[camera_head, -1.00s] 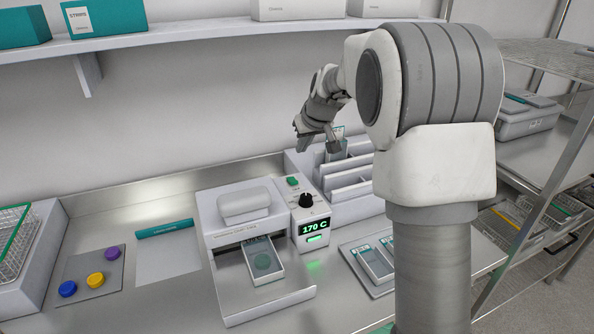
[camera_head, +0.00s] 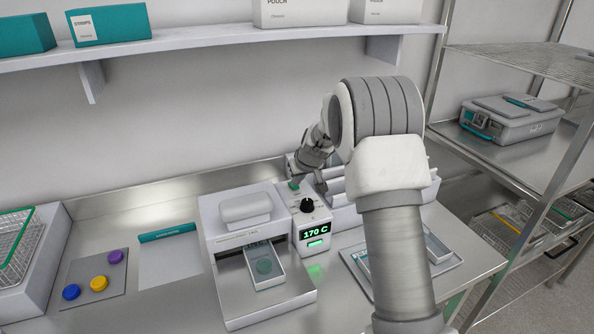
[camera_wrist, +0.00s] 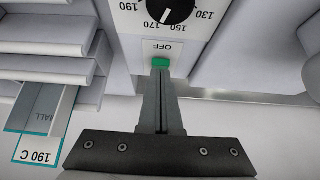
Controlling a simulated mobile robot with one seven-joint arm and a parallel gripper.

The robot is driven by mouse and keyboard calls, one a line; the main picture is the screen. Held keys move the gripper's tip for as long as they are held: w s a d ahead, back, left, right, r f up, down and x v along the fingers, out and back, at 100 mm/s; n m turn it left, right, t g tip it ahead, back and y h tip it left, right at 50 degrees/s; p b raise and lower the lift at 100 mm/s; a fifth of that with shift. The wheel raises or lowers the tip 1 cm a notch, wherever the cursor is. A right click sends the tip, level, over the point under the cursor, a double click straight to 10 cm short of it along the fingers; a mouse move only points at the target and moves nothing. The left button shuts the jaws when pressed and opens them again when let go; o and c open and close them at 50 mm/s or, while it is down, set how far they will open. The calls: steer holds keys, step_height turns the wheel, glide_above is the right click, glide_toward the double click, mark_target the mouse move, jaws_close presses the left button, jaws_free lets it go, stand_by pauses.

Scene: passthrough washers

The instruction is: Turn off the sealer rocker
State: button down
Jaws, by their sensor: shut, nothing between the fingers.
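The sealer (camera_head: 238,234) stands on the bench with a control panel on its right side. A small green rocker (camera_head: 294,186) sits near the back of that panel, behind the black dial (camera_head: 307,205). In the wrist view the green rocker (camera_wrist: 161,62) lies beside the word OFF, right at my fingertips. My gripper (camera_wrist: 160,75) is shut and empty, with its tips at the rocker; I cannot tell whether they touch it. The display (camera_head: 314,232) reads 170 C in green, with a lit green lamp below it. A pouch tray (camera_head: 265,268) sits in the sealer's front.
A slotted rack (camera_head: 340,200) stands just right of the panel, close to my arm. A tray with pouches (camera_head: 437,262) lies at the bench's right front. Yellow, blue and purple buttons (camera_head: 99,283) are at the left. A shelf (camera_head: 230,46) runs above.

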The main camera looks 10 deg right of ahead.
steer(key=shift+f, duration=0.15)
steer(key=f+b, duration=0.1)
steer(key=b, duration=0.2)
steer(key=shift+s+d+t, duration=0.1)
steer(key=shift+t, duration=0.2)
steer(key=b, duration=0.2)
steer(key=shift+s+f+b, duration=0.1)
steer(key=shift+b, duration=0.25)
steer(key=t+b, duration=0.1)
steer(key=b, duration=0.3)
steer(key=shift+s+f, duration=0.1)
steer(key=shift+f, duration=0.1)
steer(key=shift+r, duration=0.4)
steer(key=shift+r+p, duration=0.5)
steer(key=shift+r, duration=0.2)
